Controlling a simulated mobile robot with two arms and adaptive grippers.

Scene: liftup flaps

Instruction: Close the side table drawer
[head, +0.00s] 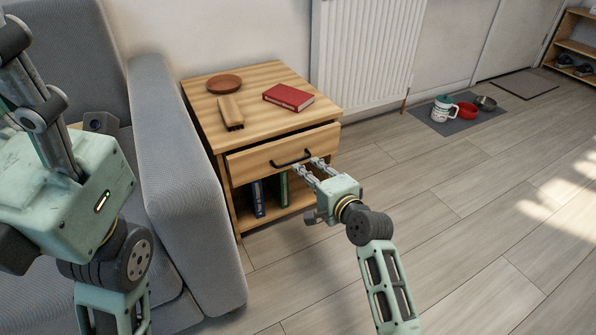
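The wooden side table (196,101) stands beside the sofa. Its drawer (246,165) is below the tabletop, and its front stands out a little from the table. A black bar handle (291,159) is on the drawer front. My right gripper (305,166) is at the drawer front, at the right part of the handle, with its two fingers spread apart. It holds nothing that I can see; whether a finger touches the handle or the front, I cannot tell. My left arm is raised at the left, and its gripper's fingertips are not in view.
A red book (288,97), a brush (230,112) and a round wooden dish (224,84) lie on the tabletop. Books (258,198) stand on the lower shelf. The grey sofa (187,180) is close on the left, a radiator (365,50) behind.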

